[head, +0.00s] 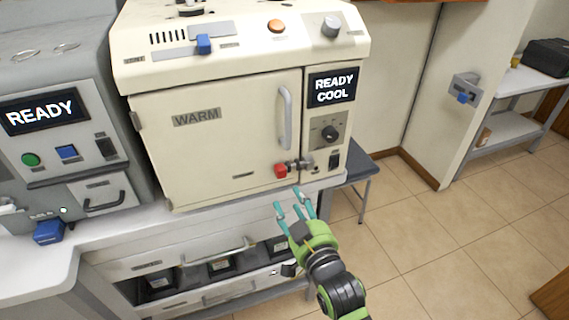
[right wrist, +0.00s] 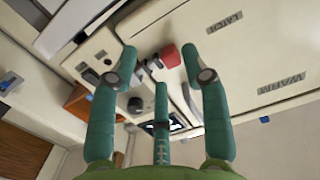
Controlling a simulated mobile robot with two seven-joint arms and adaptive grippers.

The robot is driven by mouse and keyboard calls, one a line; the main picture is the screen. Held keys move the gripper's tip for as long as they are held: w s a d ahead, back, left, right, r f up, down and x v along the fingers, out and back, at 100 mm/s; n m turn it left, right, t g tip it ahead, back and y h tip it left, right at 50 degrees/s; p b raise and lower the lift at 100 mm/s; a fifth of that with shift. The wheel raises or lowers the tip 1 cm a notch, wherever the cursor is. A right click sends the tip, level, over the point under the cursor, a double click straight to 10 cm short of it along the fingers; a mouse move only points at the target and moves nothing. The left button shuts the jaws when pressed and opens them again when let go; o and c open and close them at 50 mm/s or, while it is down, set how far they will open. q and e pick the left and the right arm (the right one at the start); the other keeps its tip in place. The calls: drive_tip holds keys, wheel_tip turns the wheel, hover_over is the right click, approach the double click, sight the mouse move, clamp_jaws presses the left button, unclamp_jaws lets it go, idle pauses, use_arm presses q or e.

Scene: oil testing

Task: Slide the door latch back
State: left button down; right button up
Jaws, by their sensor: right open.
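The door latch is a metal bolt with a red knob (head: 281,170), low on the cream oven's door beside the right door edge. Its knob also shows in the right wrist view (right wrist: 169,56), between and beyond the fingertips. The door (head: 220,135), marked WARM, looks shut, with a grey vertical handle (head: 285,118). My right gripper (head: 290,204) is open and empty, in front of and below the latch, apart from it. Its green fingers point up toward the latch; the opening is clear in the right wrist view (right wrist: 160,65). My left gripper is out of view.
A control panel with a READY COOL screen (head: 332,88) and a dial (head: 329,132) lies right of the door. A grey machine (head: 60,110) stands at left. A drawer unit (head: 180,260) is below the worktop. Open floor (head: 440,240) lies at right.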

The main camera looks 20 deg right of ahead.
sight(282, 174)
drive_tip(key=shift+t, duration=0.4)
drive_tip(key=w+r, duration=0.1)
drive_tip(key=w, duration=0.1)
drive_tip(key=w+r+p, duration=0.1)
drive_tip(key=w, duration=0.1)
drive_tip(key=w+r, duration=0.1)
drive_tip(key=w, duration=0.1)
drive_tip(key=shift+r, duration=0.2)
drive_tip(key=shift+w+p, duration=0.3)
drive_tip(key=shift+w, duration=0.15)
drive_tip(key=shift+f, duration=0.1)
drive_tip(key=shift+c, duration=0.4)
